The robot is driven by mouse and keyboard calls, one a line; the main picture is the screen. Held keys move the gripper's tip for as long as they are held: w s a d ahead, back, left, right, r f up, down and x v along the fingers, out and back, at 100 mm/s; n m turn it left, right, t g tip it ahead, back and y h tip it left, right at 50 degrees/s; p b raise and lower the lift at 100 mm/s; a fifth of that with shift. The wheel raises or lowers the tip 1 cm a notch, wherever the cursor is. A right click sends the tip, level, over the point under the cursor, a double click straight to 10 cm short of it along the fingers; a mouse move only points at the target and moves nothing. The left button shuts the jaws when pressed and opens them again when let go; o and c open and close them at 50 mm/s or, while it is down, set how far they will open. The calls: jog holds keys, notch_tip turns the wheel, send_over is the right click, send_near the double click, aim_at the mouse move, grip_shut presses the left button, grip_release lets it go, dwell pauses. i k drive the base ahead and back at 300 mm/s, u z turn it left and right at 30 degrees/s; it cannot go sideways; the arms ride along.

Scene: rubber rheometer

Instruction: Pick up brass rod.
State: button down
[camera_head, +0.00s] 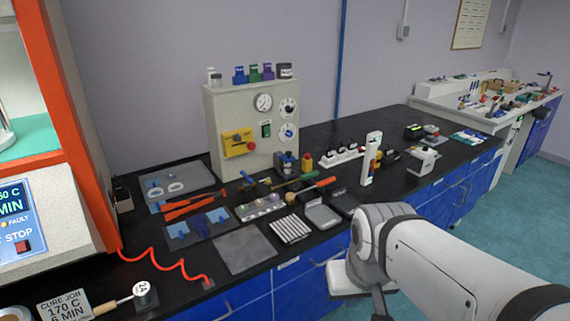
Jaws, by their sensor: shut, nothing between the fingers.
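A thin, yellowish-brown rod-like piece (296,180), which may be the brass rod, lies among small tools on the black bench in front of the grey gauge box. It is too small to tell for certain. A tool with a red handle (325,182) lies at its right end. My white arm comes in from the lower right, with its bent joint in front of the bench edge. The fingers of my gripper do not show, and nothing of mine touches the tools.
The grey gauge box (231,120) stands behind the tools. An orange-framed machine (75,130) stands at left. A white upright instrument (370,160) stands right.

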aim_at(304, 177)
jog(key=u, duration=0.05)
jog(key=i, duration=0.8)
jog(key=u, duration=1.95)
jog(key=k, duration=0.95)
jog(key=z, duration=1.3)
jog(key=i, duration=0.75)
jog(key=z, duration=0.1)
